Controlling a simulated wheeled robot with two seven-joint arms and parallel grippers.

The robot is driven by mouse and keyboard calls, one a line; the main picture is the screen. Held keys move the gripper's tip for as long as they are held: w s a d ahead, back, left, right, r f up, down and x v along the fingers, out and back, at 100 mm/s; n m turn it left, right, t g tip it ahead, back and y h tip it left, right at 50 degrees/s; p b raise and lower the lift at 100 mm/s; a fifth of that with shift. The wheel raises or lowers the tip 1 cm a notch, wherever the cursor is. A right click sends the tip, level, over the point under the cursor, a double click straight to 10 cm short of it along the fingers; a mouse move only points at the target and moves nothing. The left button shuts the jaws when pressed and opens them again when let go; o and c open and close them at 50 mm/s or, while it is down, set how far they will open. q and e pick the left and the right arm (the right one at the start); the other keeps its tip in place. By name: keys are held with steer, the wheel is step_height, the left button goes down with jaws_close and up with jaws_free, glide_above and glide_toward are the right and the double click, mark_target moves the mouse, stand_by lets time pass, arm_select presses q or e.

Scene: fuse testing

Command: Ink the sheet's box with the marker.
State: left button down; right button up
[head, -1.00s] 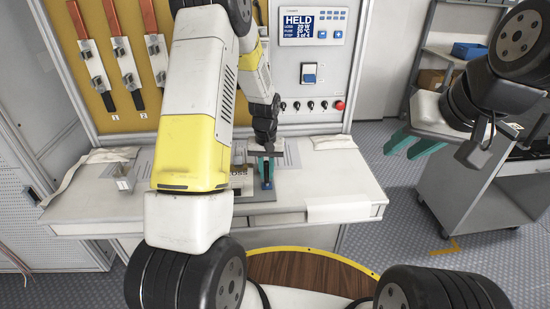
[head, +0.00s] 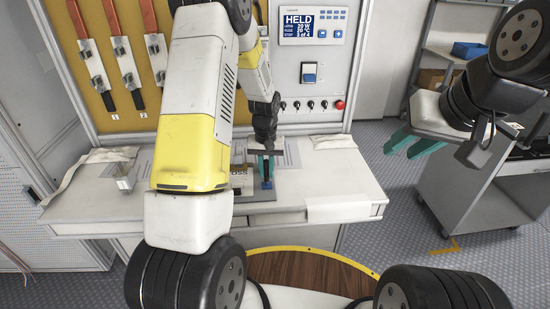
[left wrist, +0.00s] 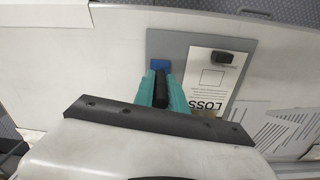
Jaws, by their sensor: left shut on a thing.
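My left gripper (head: 264,172) points down over the worktop, its teal fingers shut on the black marker (left wrist: 161,90). A blue piece (left wrist: 160,64) shows just beyond the marker's end in the left wrist view; I cannot tell whether it is part of the marker or a holder. The white sheet (left wrist: 203,58) marked "LOSS" lies on a grey board (left wrist: 180,47), right of the marker in that view. Its printed box (left wrist: 211,78) is an empty outline. My left arm hides part of the sheet in the head view. My right gripper (head: 400,154) is open and empty, away to the right.
A small black block (left wrist: 222,57) rests on the sheet near the box. Striped papers (left wrist: 270,128) lie beside the board. A grey cart (head: 480,185) stands at right.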

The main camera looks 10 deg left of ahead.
mark_target(266, 161)
arm_select(q)
steer(key=shift+r, duration=3.3)
